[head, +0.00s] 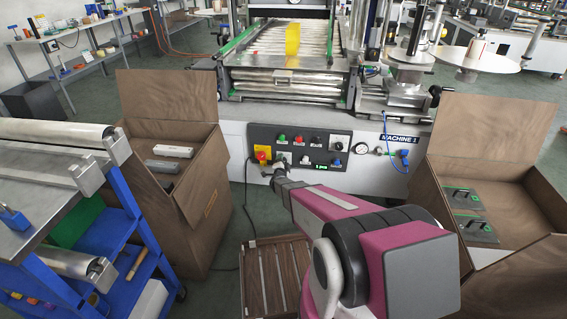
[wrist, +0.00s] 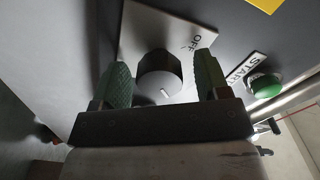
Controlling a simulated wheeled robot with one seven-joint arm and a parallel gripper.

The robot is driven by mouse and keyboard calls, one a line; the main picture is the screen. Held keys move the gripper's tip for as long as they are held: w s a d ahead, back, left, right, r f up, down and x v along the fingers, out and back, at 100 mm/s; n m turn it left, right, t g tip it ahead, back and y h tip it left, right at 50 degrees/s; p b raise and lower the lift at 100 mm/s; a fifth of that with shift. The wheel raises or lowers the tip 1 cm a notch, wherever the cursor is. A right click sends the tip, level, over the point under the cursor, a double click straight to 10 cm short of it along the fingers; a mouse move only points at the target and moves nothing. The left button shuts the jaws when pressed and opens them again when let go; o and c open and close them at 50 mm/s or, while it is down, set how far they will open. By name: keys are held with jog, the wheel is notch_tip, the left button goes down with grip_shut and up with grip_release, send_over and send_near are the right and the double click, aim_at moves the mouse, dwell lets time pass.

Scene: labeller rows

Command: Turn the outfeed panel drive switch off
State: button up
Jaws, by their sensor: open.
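The outfeed panel (head: 307,140) is a dark control panel on the front of the machine. A round black switch knob (wrist: 160,75) sits on a white plate (wrist: 140,32) marked OFF in the wrist view. A short white mark on the knob is at its lower side, away from the OFF word. My gripper (wrist: 163,80) is open, with one green finger on each side of the knob and gaps showing between. In the head view my gripper (head: 281,171) is at the panel's lower left and partly hides this switch.
A green START button (wrist: 265,86) is beside the right finger. A red knob on a yellow plate (head: 262,153) is left of the gripper. Several other buttons and another black knob (head: 340,141) are on the panel. Open cardboard boxes stand left (head: 222,190) and right (head: 425,205).

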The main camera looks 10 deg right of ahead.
jog(key=shift+w+d, duration=0.1)
jog(key=shift+w, duration=0.15)
jog(key=c, duration=0.9)
jog(key=shift+c, duration=0.2)
jog(key=shift+n, duration=0.4)
jog(key=n, duration=0.3)
jog(key=shift+n, duration=0.4)
jog(key=n, duration=0.4)
jog(key=shift+n, duration=0.3)
jog(key=n, duration=0.8)
jog(key=shift+n, duration=0.3)
